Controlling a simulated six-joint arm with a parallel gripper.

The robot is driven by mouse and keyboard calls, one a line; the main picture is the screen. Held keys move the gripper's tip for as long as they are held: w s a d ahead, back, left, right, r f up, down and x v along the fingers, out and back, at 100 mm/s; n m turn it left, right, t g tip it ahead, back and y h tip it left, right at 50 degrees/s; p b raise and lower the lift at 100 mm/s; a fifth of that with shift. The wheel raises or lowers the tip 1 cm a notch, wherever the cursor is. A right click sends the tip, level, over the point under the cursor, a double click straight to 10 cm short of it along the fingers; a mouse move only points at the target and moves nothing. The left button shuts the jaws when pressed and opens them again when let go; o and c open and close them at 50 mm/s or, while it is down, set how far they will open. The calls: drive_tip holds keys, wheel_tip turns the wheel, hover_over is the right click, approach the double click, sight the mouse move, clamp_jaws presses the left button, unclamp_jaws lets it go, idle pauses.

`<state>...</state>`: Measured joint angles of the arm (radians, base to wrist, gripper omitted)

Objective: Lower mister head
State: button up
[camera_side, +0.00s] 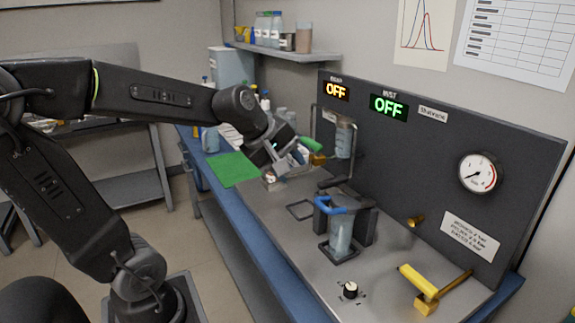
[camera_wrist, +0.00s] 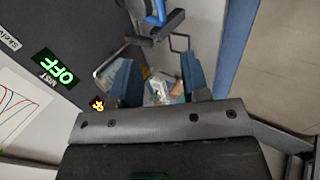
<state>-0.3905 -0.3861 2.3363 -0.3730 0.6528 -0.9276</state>
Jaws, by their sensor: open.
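Two clear vessels stand at the dark panel, and I cannot tell for sure which fitting is the mister head. My gripper (camera_side: 284,163) is open and empty, near the green handle and left of the rear vessel. In the wrist view my gripper (camera_wrist: 160,78) shows its two blue-faced fingers apart, with blurred items beyond them. The blue handle (camera_wrist: 155,18) also shows there.
The panel carries an orange OFF display (camera_side: 337,91) and a green OFF display (camera_side: 389,106). A yellow lever (camera_side: 419,281) and a knob (camera_side: 350,289) are on the bench front. A green mat (camera_side: 233,169) and bottles (camera_side: 210,137) lie left and behind.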

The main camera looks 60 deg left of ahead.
drive_tip(key=shift+c, duration=0.3)
drive_tip(key=shift+w+r, duration=0.1)
drive_tip(key=shift+c, duration=0.7)
drive_tip(key=shift+w+r+m, duration=0.2)
drive_tip(key=shift+w+m, duration=0.15)
drive_tip(key=shift+m, duration=0.45)
drive_tip(key=shift+c, duration=0.7)
drive_tip(key=w+m+g, duration=0.1)
drive_tip(key=w+m, duration=0.1)
drive_tip(key=m, duration=0.2)
drive_tip(key=w+r+m+g, duration=0.1)
drive_tip(key=w+m, duration=0.1)
drive_tip(key=m, duration=0.2)
drive_tip(key=w+r+m, duration=0.1)
drive_tip(key=w+m, duration=0.1)
drive_tip(key=m, duration=0.3)
drive_tip(key=shift+r+g, duration=0.25)
drive_tip(key=shift+g, duration=0.15)
clamp_jaws()
drive_tip(key=m, duration=0.3)
approach(322, 203)
drive_tip(key=w+f, duration=0.4)
drive_tip(key=f, duration=0.1)
drive_tip(key=shift+s+f+g, duration=0.15)
drive_tip(key=shift+f+g, duration=0.15)
drive_tip(key=shift+f, duration=0.45)
